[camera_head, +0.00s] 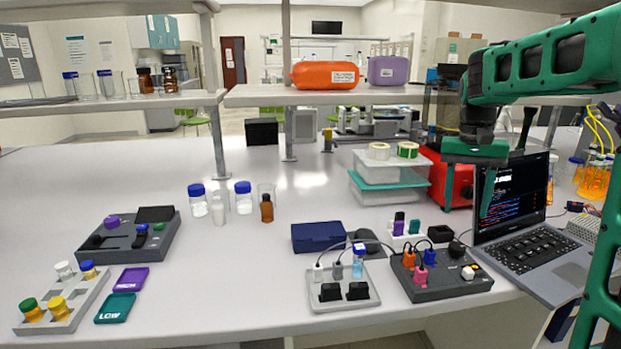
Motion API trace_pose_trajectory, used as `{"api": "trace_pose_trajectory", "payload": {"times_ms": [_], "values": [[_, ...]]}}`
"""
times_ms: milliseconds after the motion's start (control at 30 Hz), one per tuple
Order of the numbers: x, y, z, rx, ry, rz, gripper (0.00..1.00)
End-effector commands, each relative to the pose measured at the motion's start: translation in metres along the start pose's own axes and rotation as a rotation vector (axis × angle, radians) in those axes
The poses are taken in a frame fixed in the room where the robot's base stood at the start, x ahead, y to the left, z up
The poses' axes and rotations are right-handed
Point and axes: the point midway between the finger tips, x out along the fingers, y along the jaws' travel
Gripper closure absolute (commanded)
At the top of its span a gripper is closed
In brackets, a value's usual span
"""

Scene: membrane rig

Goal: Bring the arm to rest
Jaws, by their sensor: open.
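My green and black arm (545,65) reaches in from the upper right. Its wrist hangs down in front of the shelf at the right. My gripper (489,180) is below the wrist, in front of the open laptop's screen (520,190) in the picture. It appears empty and open, with no object seen between its fingers. Part of the finger area is hard to tell from the dark screen. I cannot tell how far the gripper is from the laptop.
A red box (460,185) and stacked clear containers (390,175) stand left of the gripper. A dark device (440,280) and grey tray (343,290) are at the front. A vial rack (65,305) is at front left. An overhead shelf (400,96) crosses behind.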

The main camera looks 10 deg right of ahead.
Motion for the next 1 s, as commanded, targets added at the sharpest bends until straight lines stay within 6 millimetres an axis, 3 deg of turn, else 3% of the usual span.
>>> {"api": "trace_pose_trajectory", "payload": {"times_ms": [267, 400, 600, 800, 1000], "values": [[0.027, 0.068, 0.084, -0.001, 0.0, -0.014, 0.49], [0.053, 0.1, 0.138, -0.007, -0.003, -0.03, 0.49], [0.095, 0.129, 0.21, -0.021, -0.007, -0.06, 0.49], [0.121, 0.138, 0.248, -0.033, -0.009, -0.081, 0.49], [0.126, 0.139, 0.254, -0.035, -0.01, -0.084, 0.49]]}}
